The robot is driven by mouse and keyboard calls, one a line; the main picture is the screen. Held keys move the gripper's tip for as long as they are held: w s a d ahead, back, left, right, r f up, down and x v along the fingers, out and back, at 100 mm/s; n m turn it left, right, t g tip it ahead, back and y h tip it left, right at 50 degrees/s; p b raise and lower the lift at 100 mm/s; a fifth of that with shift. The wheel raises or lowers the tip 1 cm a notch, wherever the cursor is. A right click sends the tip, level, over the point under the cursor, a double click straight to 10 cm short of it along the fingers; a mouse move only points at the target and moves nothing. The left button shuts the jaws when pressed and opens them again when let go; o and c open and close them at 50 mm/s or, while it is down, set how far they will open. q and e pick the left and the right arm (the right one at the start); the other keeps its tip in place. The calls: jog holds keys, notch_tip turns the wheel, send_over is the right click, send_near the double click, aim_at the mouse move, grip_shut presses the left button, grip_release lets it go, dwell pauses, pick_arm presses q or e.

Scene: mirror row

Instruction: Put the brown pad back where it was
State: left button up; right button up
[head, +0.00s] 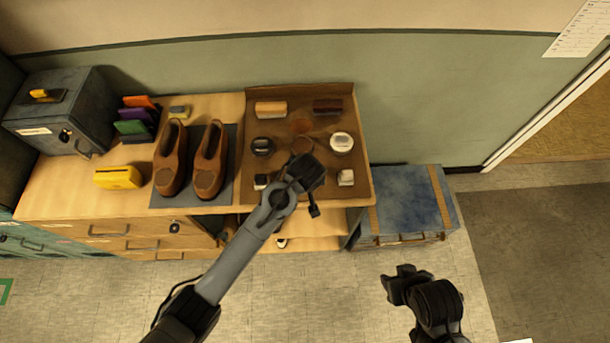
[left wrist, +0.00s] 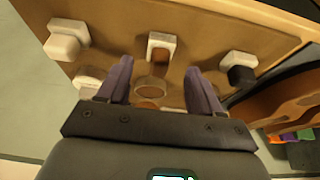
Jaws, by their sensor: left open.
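A brown pad (left wrist: 160,54) shows in the left wrist view with a pale block around its top and sides, in the middle of the front row on the brown board (head: 355,106). It is ahead of my left fingertips and apart from them; in the head view my arm hides it. My left gripper (head: 302,170) is over the front middle of the board, open, with nothing between its fingers (left wrist: 158,75). My right gripper (head: 398,280) is over the floor at the lower right, away from the board; its jaws are unclear.
A white block (head: 345,177) and a white-and-black block (head: 262,181) flank the middle. Behind are a black tin (head: 262,146), white-topped tin (head: 341,142), round brown patches (head: 301,126) and two brushes (head: 271,108). Brown shoes (head: 171,160) stand left; a blue chest (head: 405,200) stands right.

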pick_arm(q)
jog(key=v, duration=0.6)
jog(key=s+a+f+m, duration=0.1)
jog(key=s+a+f, duration=0.1)
jog(key=s+a, duration=0.9)
jog(key=s+a+f+m+g, duration=0.1)
jog(key=s+a+f, duration=0.2)
jog(key=s+a, duration=0.8)
jog(key=s, duration=0.3)
jog(key=shift+f+m, duration=0.25)
jog(key=shift+m, duration=0.05)
jog(key=shift+a, duration=0.1)
notch_tip(320, 180, up, 6)
jog(key=p, duration=0.5)
jog(key=shift+f, duration=0.1)
jog(key=shift+c, duration=0.3)
